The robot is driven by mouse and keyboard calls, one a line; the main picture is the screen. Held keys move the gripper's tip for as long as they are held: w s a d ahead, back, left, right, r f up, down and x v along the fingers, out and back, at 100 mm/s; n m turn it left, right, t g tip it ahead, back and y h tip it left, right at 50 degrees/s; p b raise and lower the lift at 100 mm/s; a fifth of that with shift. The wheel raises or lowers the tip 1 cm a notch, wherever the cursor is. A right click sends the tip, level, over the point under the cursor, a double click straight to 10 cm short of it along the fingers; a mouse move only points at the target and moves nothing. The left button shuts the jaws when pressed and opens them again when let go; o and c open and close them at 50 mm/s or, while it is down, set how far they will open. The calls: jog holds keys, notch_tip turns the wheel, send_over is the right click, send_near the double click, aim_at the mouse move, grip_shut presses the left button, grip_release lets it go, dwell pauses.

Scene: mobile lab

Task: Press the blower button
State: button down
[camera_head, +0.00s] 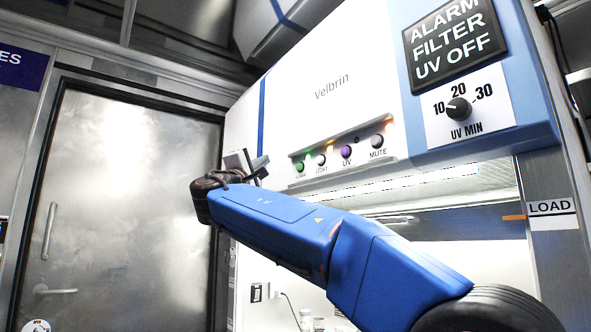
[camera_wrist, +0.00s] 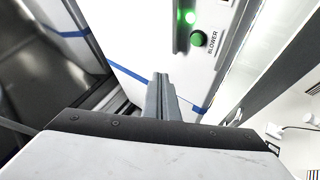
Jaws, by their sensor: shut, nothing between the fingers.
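The blower button is a round green knob (camera_head: 300,166) at the left end of the recessed button strip on the white Velbrin cabinet. In the wrist view the green blower button (camera_wrist: 198,39) shows with its BLOWER label and a lit green lamp beside it. My gripper (camera_head: 262,162) is shut and empty, just left of the strip in the head view. In the wrist view my gripper's fingertips (camera_wrist: 160,77) lie below and left of the button. No contact with the button shows; the exact depth gap is unclear.
The strip also holds a light button (camera_head: 321,159), a purple UV button (camera_head: 346,151) and a mute button (camera_head: 377,141). A UV timer dial (camera_head: 458,109) sits below a dark display (camera_head: 455,42). A metal door (camera_head: 125,190) stands at left.

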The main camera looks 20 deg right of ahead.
aim_at(299, 167)
jog(key=shift+d, duration=0.1)
jog(key=w+d, duration=0.2)
jog(key=d, duration=0.6)
jog(key=shift+w, duration=0.35)
jog(key=shift+d, duration=0.2)
dwell(2.0)
jog(key=shift+w+d, duration=0.1)
jog(key=shift+d, duration=0.2)
jog(key=shift+w+d, duration=0.2)
jog(key=shift+d, duration=0.3)
dwell(0.9)
jog(key=shift+a, duration=0.1)
jog(key=shift+s+a, duration=0.3)
jog(key=shift+a, duration=0.45)
jog(key=shift+a, duration=0.15)
